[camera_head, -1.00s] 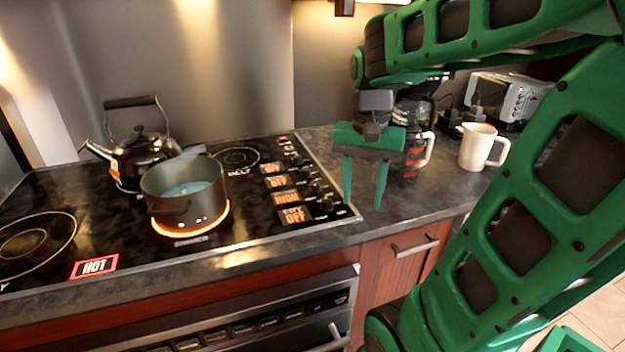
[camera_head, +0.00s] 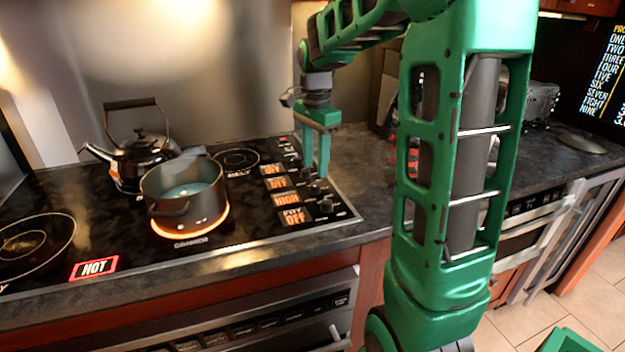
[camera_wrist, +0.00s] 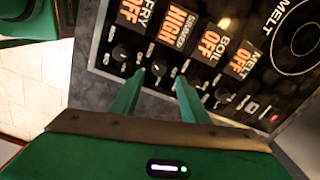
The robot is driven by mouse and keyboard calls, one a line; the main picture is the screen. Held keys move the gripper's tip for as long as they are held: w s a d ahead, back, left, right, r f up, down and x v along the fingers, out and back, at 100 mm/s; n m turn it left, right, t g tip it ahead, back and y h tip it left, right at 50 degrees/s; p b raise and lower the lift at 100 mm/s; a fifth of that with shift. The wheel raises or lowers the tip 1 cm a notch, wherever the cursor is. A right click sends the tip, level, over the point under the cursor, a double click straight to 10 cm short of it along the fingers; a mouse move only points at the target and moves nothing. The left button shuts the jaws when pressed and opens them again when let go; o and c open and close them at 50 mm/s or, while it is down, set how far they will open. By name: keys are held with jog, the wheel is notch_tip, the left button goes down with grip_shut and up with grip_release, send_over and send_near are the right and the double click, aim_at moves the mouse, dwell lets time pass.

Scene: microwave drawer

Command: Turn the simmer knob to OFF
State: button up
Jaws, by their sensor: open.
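The simmer knob (camera_wrist: 159,68) is a small black knob beside an orange HIGH label (camera_wrist: 176,22) in the wrist view. In the head view the HIGH label (camera_head: 286,199) is third from the back in the column on the cooktop's right side. My gripper (camera_head: 315,170) is open and points down over the row of knobs. In the wrist view the fingertips of my gripper (camera_wrist: 160,74) lie on either side of the simmer knob. I cannot tell whether they touch it. The fry, boil and melt labels read OFF.
A dark pot (camera_head: 185,194) stands on a glowing burner. A black kettle (camera_head: 142,155) stands behind it to the left. A HOT sign (camera_head: 94,267) is lit at the cooktop's front left. Other knobs (camera_wrist: 222,95) sit close beside the fingers.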

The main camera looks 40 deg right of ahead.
aim_at(315, 184)
jog(key=shift+f, duration=2.7)
jog(key=shift+c, duration=0.2)
grip_shut()
